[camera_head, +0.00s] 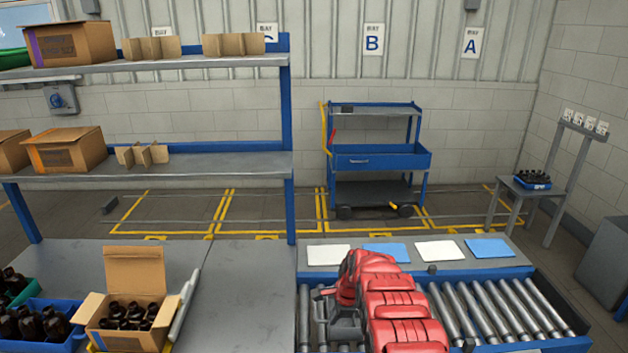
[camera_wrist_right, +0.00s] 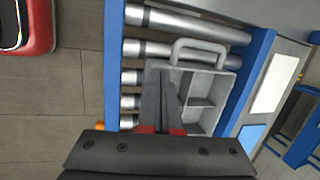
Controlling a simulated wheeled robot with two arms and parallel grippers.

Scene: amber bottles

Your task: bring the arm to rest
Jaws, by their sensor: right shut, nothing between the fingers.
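My right arm, red, reaches over the roller conveyor in the head view. My right gripper (camera_head: 322,296) is at its left end, above the rollers and partly hidden by the arm. In the right wrist view its dark fingers (camera_wrist_right: 161,102) are together, with nothing between them. Beyond the fingers is a grey divided carrier with a handle (camera_wrist_right: 222,95), over the rollers. I see no bottle in its visible compartments, and the fingers cover part of it. My left gripper is not in view.
Left of the conveyor (camera_head: 535,305) is a grey bench (camera_head: 235,290). An open carton (camera_head: 135,265) of amber bottles and a blue crate (camera_head: 75,335) of bottles stand there. Shelves rise behind. White and blue sheets lie behind the rollers. A blue cart (camera_head: 380,160) stands farther back.

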